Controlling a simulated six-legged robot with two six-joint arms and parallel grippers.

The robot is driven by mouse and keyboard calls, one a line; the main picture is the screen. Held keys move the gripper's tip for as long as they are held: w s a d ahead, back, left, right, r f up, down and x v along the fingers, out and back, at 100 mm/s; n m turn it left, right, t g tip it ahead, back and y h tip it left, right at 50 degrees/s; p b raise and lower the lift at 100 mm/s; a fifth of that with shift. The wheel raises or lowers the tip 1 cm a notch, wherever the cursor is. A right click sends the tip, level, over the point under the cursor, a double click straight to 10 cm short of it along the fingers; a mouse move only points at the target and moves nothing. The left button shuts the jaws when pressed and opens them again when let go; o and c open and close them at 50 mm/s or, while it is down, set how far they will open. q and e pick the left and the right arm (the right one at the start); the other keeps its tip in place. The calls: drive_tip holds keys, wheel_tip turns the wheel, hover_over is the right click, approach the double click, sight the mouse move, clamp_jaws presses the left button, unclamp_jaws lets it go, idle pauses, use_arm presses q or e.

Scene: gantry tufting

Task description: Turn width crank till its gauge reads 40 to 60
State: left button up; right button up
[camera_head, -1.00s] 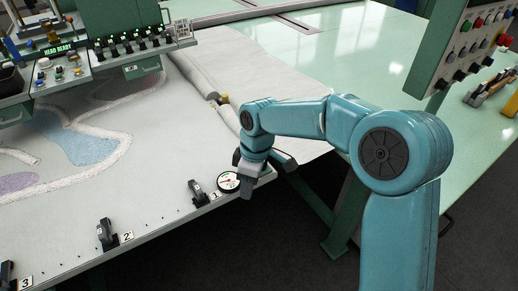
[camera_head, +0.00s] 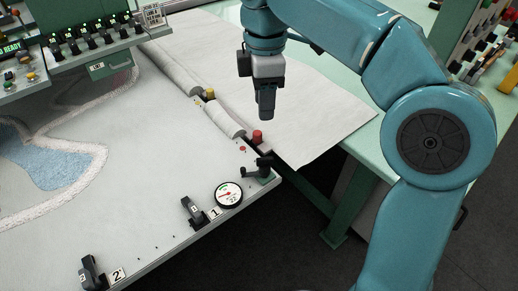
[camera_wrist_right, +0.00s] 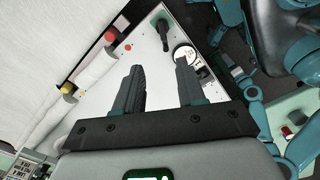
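The black crank (camera_head: 258,168) sits on a green mount at the table's near right corner, and no gripper touches it. The round gauge (camera_head: 228,194) is left of and below it, with a white face, a green arc and a red needle; its numbers are too small to read. My right gripper (camera_head: 266,115) hangs above and beyond the crank, pointing down. In the right wrist view my right gripper (camera_wrist_right: 158,82) has its fingers apart and nothing between them. That view shows the crank (camera_wrist_right: 163,30) and the gauge (camera_wrist_right: 184,54) ahead of the fingertips. My left gripper is out of view.
Black clamps stand along the near edge beside label 1 (camera_head: 214,213) and label 2 (camera_head: 117,275). A red knob (camera_head: 257,137) and a yellow knob (camera_head: 210,94) sit by the fabric rolls (camera_head: 222,118). A green control console (camera_head: 98,40) overhangs the upper left.

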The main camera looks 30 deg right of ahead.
sight(265, 159)
drive_tip(key=f+b, duration=0.1)
drive_tip(key=f, duration=0.4)
drive_tip(key=f+b, duration=0.2)
drive_tip(key=f, duration=0.3)
drive_tip(key=f+b, duration=0.2)
drive_tip(key=f, duration=0.3)
drive_tip(key=shift+s+f, duration=0.1)
drive_tip(key=shift+s, duration=0.25)
drive_tip(key=shift+f, duration=0.4)
drive_tip(key=shift+c, duration=0.3)
clamp_jaws()
